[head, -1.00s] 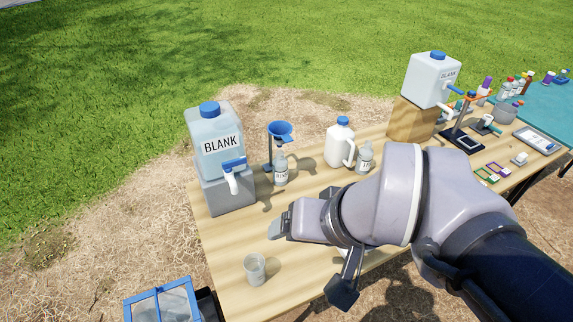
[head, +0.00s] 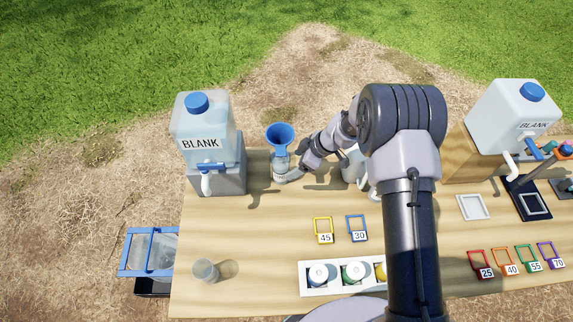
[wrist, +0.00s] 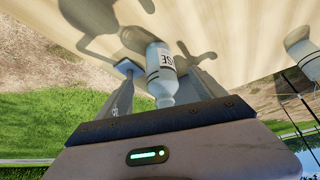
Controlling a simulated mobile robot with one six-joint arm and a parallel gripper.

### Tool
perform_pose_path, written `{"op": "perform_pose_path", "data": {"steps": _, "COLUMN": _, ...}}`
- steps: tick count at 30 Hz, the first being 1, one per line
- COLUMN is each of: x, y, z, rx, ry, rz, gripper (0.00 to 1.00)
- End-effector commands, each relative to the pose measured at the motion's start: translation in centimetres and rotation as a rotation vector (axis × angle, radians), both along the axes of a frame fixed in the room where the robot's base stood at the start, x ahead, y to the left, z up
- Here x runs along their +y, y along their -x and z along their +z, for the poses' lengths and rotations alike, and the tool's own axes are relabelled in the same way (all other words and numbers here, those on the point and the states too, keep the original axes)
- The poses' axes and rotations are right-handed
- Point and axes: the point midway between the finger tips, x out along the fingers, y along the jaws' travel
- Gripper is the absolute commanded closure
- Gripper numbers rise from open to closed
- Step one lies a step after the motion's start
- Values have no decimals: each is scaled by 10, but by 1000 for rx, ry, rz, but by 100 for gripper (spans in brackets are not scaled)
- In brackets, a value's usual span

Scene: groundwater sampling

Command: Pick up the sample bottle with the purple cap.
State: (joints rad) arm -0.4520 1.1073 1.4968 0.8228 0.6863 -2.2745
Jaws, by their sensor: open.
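I cannot make out for certain a sample bottle with a purple cap. My gripper (head: 294,173) is open at the back left of the table, beside the rinse bottle (head: 280,168). In the wrist view the jaws of my gripper (wrist: 160,66) stand on either side of the rinse bottle (wrist: 164,88). Whether a jaw touches it cannot be told.
A blue funnel (head: 280,136) is above the rinse bottle. A large BLANK container (head: 207,125) stands left, another (head: 513,115) right. A white rack (head: 309,289) with capped bottles is at the front, partly hidden by my arm. A clear cup (head: 205,270) stands front left.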

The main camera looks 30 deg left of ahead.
Motion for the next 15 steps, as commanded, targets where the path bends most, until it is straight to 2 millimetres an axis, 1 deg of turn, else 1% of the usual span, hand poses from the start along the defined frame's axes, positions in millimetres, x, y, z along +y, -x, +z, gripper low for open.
{"op": "perform_pose_path", "data": {"steps": 1, "x": 7, "y": 1, "z": -14, "rx": 2, "ry": 0, "rz": 1, "gripper": 21}}
{"op": "perform_pose_path", "data": {"steps": 3, "x": 14, "y": 2, "z": -27, "rx": 2, "ry": 0, "rz": 0, "gripper": 21}}
{"op": "perform_pose_path", "data": {"steps": 8, "x": 25, "y": 3, "z": -42, "rx": 1, "ry": 0, "rz": -3, "gripper": 21}}
{"op": "perform_pose_path", "data": {"steps": 12, "x": 44, "y": 7, "z": -63, "rx": 2, "ry": 0, "rz": -1, "gripper": 21}}
{"op": "perform_pose_path", "data": {"steps": 15, "x": 53, "y": 8, "z": -77, "rx": 2, "ry": 0, "rz": -1, "gripper": 21}}
